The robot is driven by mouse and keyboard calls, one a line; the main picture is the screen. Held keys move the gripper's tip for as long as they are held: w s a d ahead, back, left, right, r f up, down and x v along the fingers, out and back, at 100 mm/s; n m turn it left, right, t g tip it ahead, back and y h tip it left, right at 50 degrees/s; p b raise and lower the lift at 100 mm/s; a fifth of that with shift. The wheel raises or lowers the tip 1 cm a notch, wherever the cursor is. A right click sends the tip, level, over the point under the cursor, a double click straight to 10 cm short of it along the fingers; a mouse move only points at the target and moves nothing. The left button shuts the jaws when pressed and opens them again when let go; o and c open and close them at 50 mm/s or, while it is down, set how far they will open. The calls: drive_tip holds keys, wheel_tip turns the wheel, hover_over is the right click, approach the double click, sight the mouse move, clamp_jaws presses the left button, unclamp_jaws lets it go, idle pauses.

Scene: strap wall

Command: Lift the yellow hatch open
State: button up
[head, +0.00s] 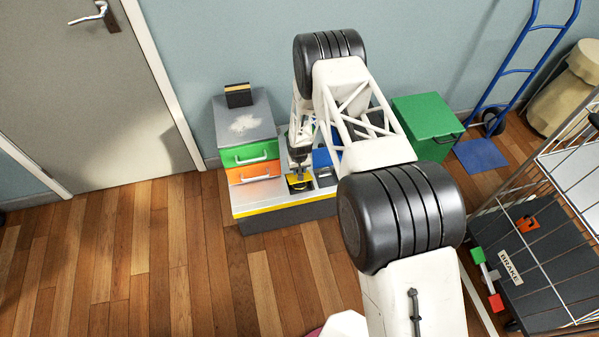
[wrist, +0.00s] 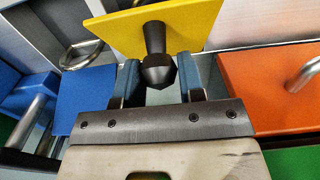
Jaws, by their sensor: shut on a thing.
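The yellow hatch (head: 298,186) is on top of the low grey cabinet in the head view, small and partly hidden by my gripper. In the wrist view the yellow hatch (wrist: 190,22) fills the top middle as a flat panel, its edges slanted in the picture. A dark knob (wrist: 157,70) on a short stem sticks out from it. My gripper (wrist: 159,82) has its two blue-grey fingers on either side of the knob and is shut on it. In the head view my gripper (head: 299,171) reaches down to the hatch. How far the hatch is raised is hard to tell.
The grey cabinet (head: 284,221) has a yellow front stripe. Green (head: 248,153) and orange (head: 254,173) drawers with handles stand left of the hatch. A blue panel (head: 322,159) lies to its right. A green box (head: 427,117) and wire cart (head: 548,215) are further right. Floor in front is clear.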

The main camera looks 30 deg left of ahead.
drive_tip(key=shift+w+a+r, duration=0.15)
drive_tip(key=shift+a, duration=0.05)
idle(0.3)
drive_tip(key=shift+w+a+r, duration=0.3)
drive_tip(key=shift+w+a, duration=0.3)
drive_tip(key=shift+w, duration=0.05)
drive_tip(key=shift+w+a, duration=0.1)
drive_tip(key=shift+w+a+r, duration=0.2)
drive_tip(key=shift+w+a, duration=0.5)
drive_tip(key=shift+a, duration=0.1)
idle(0.4)
drive_tip(key=shift+w+a+f, duration=0.15)
drive_tip(key=shift+w+a, duration=0.5)
drive_tip(key=shift+w, duration=0.05)
drive_tip(key=shift+w+a, duration=0.1)
